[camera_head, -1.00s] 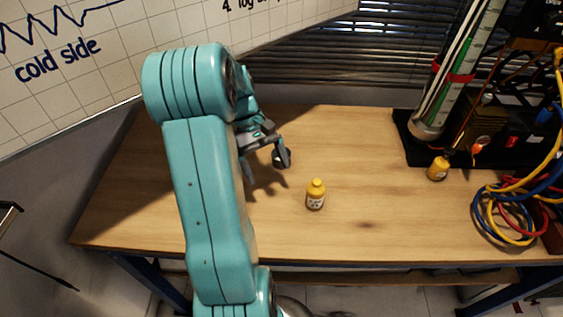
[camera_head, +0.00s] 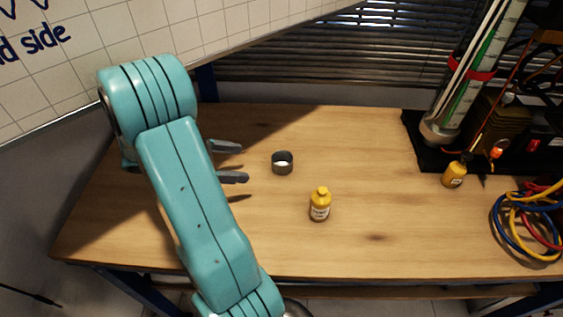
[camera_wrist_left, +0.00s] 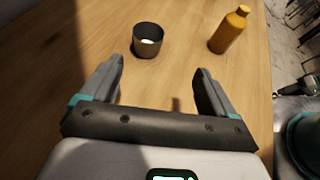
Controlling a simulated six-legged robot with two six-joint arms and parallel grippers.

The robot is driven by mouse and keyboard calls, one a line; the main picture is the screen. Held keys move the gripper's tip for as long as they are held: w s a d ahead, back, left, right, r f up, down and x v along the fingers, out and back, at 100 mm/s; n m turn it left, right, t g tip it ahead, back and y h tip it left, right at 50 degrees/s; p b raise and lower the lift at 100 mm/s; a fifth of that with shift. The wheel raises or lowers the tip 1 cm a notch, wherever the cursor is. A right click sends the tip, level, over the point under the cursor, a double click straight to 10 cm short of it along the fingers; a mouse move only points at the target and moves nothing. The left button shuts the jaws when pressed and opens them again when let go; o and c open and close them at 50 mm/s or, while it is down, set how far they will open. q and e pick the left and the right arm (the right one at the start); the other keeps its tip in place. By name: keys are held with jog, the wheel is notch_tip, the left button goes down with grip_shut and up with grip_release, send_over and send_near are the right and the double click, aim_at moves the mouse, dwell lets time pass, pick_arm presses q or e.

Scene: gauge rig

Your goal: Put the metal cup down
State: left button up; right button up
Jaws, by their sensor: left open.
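The metal cup (camera_head: 283,163) is a small dark grey cylinder standing upright on the wooden table. My right gripper is not in view.
A yellow bottle (camera_head: 320,204) stands on the table in front and to the right of the cup. Another small yellow bottle (camera_head: 454,174) stands by the black rig base (camera_head: 430,153). Coiled cables (camera_head: 528,220) lie at the right.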

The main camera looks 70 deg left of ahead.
pick_arm(q)
jog(key=shift+s+a+f+n+y, duration=0.1)
jog(key=shift+s+a+n+y, duration=0.05)
jog(key=shift+a+n+y, duration=0.3)
jog(key=shift+w+a+f, duration=0.15)
jog(key=shift+w+a, duration=0.05)
jog(key=shift+w, duration=0.1)
jog(key=b, duration=0.1)
send_near(291, 160)
jog(key=x, duration=0.4)
jog(key=shift+s+d+f, duration=0.1)
jog(key=shift+d+f, duration=0.05)
jog(key=x, duration=0.5)
jog(key=shift+w+f, duration=0.1)
jog(key=shift+w, duration=0.1)
jog(key=shift+a, duration=0.25)
jog(key=shift+c, duration=0.4)
jog(key=c, duration=1.1)
